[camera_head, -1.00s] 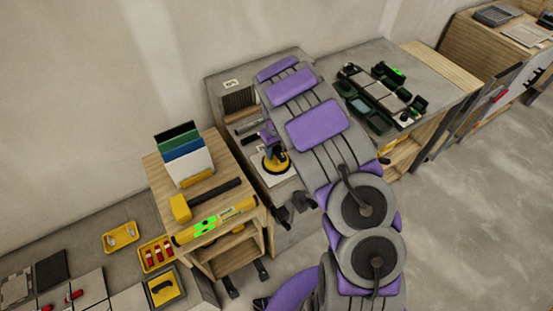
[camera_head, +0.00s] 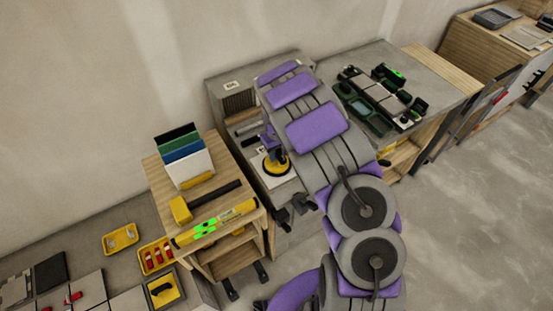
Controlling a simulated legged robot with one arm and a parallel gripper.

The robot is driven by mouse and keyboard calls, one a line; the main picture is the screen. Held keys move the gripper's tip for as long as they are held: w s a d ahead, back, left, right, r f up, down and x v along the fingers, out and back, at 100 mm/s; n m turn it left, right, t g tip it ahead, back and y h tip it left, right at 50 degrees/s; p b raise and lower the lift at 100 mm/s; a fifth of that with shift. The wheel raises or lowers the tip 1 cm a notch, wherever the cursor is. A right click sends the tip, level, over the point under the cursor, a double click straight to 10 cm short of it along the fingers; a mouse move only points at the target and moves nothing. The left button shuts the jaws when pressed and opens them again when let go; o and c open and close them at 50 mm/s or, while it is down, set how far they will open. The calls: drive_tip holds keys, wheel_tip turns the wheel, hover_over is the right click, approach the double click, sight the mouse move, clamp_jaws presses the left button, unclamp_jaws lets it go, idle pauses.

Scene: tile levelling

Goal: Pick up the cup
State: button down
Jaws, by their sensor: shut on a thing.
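The cup is a yellow suction cup (camera_head: 277,168) with a dark upper part, on or just above a pale square tile on the grey bench left of my arm. My gripper (camera_head: 272,149), with purple parts, reaches down to the cup's top from behind my arm links. It is shut on the cup. The fingertips are small and partly hidden, so the exact grip is unclear. I cannot tell whether the cup touches the tile.
A wooden stand (camera_head: 158,181) at left holds upright coloured boards (camera_head: 186,157), a yellow-headed mallet (camera_head: 180,209) and a yellow level (camera_head: 214,224). Trays and tiles lie at lower left. Dark green gear (camera_head: 380,98) lies on the bench right of my arm. The right-hand floor is clear.

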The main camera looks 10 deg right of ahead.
drive_tip(key=shift+r, duration=0.1)
wheel_tip(320, 180, up, 11)
drive_tip(key=shift+f+p, duration=0.1)
drive_tip(key=shift+p, duration=0.55)
wheel_tip(320, 180, up, 6)
drive_tip(key=shift+p, duration=0.85)
